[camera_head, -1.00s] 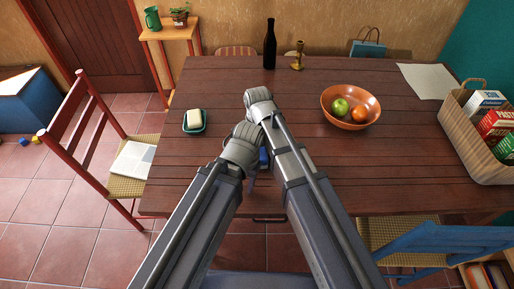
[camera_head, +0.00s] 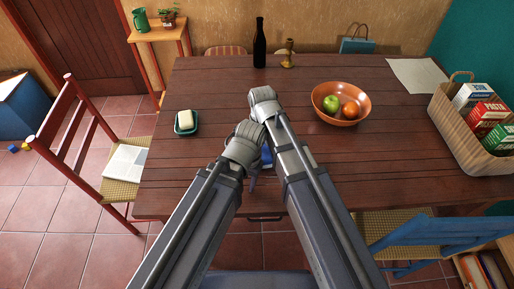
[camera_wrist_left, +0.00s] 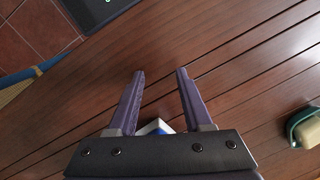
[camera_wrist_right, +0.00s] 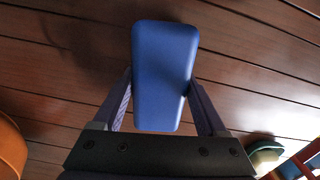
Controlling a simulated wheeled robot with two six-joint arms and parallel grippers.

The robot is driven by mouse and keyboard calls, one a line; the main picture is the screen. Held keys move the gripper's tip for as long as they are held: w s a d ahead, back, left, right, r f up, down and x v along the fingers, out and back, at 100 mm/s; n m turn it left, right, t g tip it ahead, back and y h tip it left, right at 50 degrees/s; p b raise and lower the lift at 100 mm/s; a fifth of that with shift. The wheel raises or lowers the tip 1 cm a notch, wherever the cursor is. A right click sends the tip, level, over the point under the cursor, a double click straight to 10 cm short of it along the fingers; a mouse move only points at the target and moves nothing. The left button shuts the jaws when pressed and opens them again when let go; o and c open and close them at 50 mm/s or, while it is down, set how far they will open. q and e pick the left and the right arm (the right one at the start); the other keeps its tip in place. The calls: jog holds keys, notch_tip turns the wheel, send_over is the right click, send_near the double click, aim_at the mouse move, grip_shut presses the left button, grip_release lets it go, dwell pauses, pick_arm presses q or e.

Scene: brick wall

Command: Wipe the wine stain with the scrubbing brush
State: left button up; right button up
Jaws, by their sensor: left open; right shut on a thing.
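My right gripper (camera_wrist_right: 160,95) is shut on a blue block-shaped thing, which I take for the scrubbing brush (camera_wrist_right: 165,70), and holds it over the dark wooden table (camera_head: 210,85). Its bristles are not clear in the right wrist view. In the head view a bit of blue (camera_head: 266,157) shows between my forearms; the right gripper is hidden there. My left gripper (camera_wrist_left: 160,72) is open and empty above the table, with a blue and white thing (camera_wrist_left: 155,127) partly hidden behind its palm. I cannot make out the wine stain for certain; my arms cover the table's middle front.
A soap dish (camera_head: 186,129) with soap stands at the table's left. A fruit bowl (camera_head: 322,111), a dark bottle (camera_head: 259,45), a brass candlestick (camera_head: 289,55) and a grocery basket (camera_head: 455,132) stand around. Chairs flank the front, red (camera_head: 58,140) and blue (camera_head: 430,240).

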aim_at(269, 151)
pick_arm(q)
jog(key=shift+w+a+n, duration=0.3)
jog(key=shift+w+a, duration=0.55)
jog(key=shift+a, duration=0.3)
pick_arm(e)
jog(key=shift+s+d, duration=1.2)
jog(key=shift+d, duration=0.05)
pick_arm(q)
jog(key=shift+s+f, duration=0.1)
jog(key=shift+s, duration=0.2)
pick_arm(e)
jog(key=shift+w+d, duration=0.2)
jog(key=shift+d, duration=0.35)
pick_arm(q)
jog(key=shift+s, duration=0.2)
pick_arm(e)
jog(key=shift+w+d, duration=0.15)
jog(key=shift+w, duration=0.1)
jog(key=shift+d, duration=0.1)
jog(key=shift+w+d, duration=0.1)
jog(key=shift+d, duration=0.1)
jog(key=shift+w+d, duration=0.1)
jog(key=shift+d, duration=1.45)
jog(key=shift+d, duration=0.1)
